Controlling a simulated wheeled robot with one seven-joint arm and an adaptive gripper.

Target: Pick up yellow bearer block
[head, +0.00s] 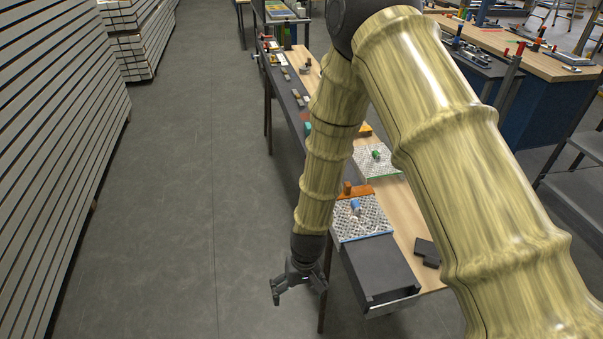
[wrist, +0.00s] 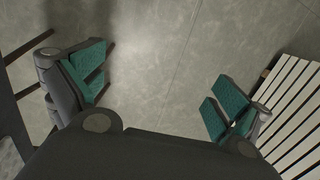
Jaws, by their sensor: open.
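My gripper (head: 298,288) hangs over the grey floor, left of the bench's near end in the head view. Its jaws are open and empty. The wrist view shows the gripper (wrist: 160,92) with green finger pads wide apart and only floor between them. A small yellow-orange block (head: 365,129) shows on the bench beyond the nearer perforated plates, partly hidden by my arm. I cannot tell whether it is the yellow bearer block. My gripper is well apart from it. No yellow block shows in the wrist view.
The long bench (head: 405,215) carries a perforated plate (head: 374,222) with a blue part, another plate (head: 390,165) with a green part, an orange piece (head: 358,190) and black blocks (head: 427,250). Slatted stacks (head: 60,130) stand left. The floor aisle (head: 190,180) is clear.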

